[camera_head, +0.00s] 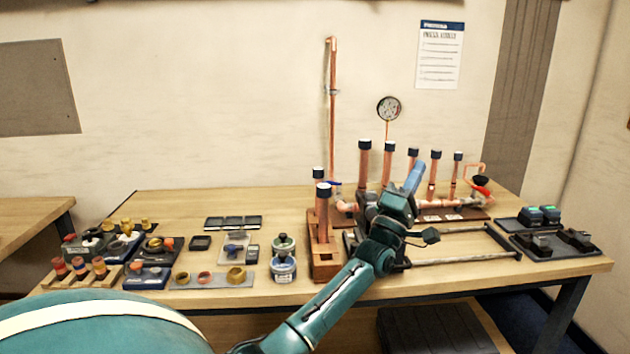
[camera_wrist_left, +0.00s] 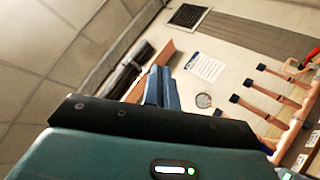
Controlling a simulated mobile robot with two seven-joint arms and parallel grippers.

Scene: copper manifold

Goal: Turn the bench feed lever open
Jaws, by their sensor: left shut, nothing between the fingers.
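A copper manifold (camera_head: 445,203) with several black-capped upright pipes stands toward the back right of the bench. A small blue handle (camera_head: 334,183) sits at the foot of the tall wall pipe, and a red handle (camera_head: 482,191) sits at the manifold's right end. I cannot tell for sure which is the bench feed lever. My left gripper (camera_head: 416,172) is raised in front of the manifold, hiding part of it. Its blue fingers, also in the left wrist view (camera_wrist_left: 160,75), are shut and empty, pointing at the wall. The red handle shows at that view's right edge (camera_wrist_left: 313,57). My right gripper is out of view.
A wooden block (camera_head: 325,265) with capped copper pipes stands just left of my left arm. Small fittings and trays crowd the bench's left part. A dark tray (camera_head: 552,246) with devices lies at the right.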

